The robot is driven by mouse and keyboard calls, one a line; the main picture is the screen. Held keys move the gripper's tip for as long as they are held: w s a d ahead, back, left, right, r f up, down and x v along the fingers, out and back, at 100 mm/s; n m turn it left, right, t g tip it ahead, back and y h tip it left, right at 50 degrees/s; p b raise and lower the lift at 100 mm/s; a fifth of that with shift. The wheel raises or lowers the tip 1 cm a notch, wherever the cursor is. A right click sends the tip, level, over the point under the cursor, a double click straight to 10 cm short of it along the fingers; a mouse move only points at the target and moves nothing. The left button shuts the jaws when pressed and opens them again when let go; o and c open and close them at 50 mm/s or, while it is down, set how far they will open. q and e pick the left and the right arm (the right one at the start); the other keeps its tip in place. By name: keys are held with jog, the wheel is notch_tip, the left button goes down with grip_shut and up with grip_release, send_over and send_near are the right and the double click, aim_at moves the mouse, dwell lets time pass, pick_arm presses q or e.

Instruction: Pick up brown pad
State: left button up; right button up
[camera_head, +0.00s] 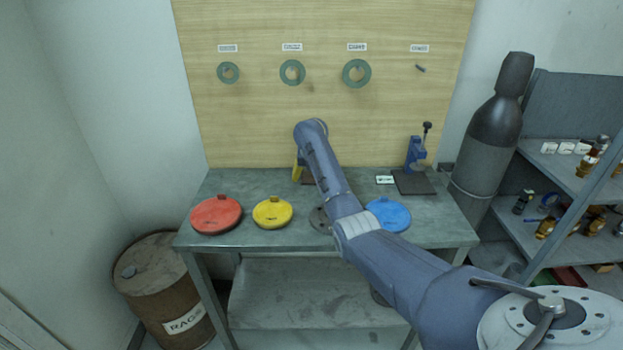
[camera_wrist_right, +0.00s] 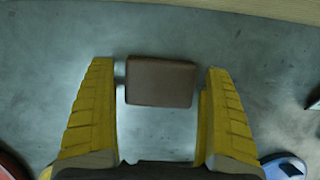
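The brown pad (camera_wrist_right: 160,82) is a small brown block lying on the grey bench. In the right wrist view it sits between the two yellow fingers of my right gripper (camera_wrist_right: 159,68), with gaps on both sides. The fingers are spread wide and hold nothing. In the head view my right gripper (camera_head: 299,170) is low over the back of the bench, mostly hidden behind my right arm. A small part of the brown pad (camera_head: 309,179) shows beside it. My left gripper is not in view.
On the bench (camera_head: 255,183) lie a red disc (camera_head: 216,214), a yellow disc (camera_head: 272,212), a dark disc (camera_head: 320,220) partly behind my arm, and a blue disc (camera_head: 388,214). A blue press (camera_head: 415,155) and dark plate (camera_head: 412,182) stand back right. A wooden board (camera_head: 325,120) rises behind.

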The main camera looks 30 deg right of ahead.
jog(key=c, duration=1)
jog(key=shift+o, duration=0.2)
jog(key=shift+r, duration=0.2)
jog(key=shift+s+a+r, duration=0.1)
jog(key=shift+s+r, duration=0.05)
jog(key=shift+r, duration=0.4)
notch_tip(320, 180, up, 6)
jog(key=shift+f, duration=0.25)
jog(key=s+a, duration=0.3)
jog(key=s, duration=0.2)
jog(key=s+a, duration=0.3)
jog(key=s, duration=0.2)
jog(key=s+a, duration=0.3)
jog(key=s, duration=0.2)
jog(key=shift+s+a, duration=0.1)
jog(key=shift+s, duration=0.05)
jog(key=shift+s+a, duration=0.45)
jog(key=shift+s, duration=0.35)
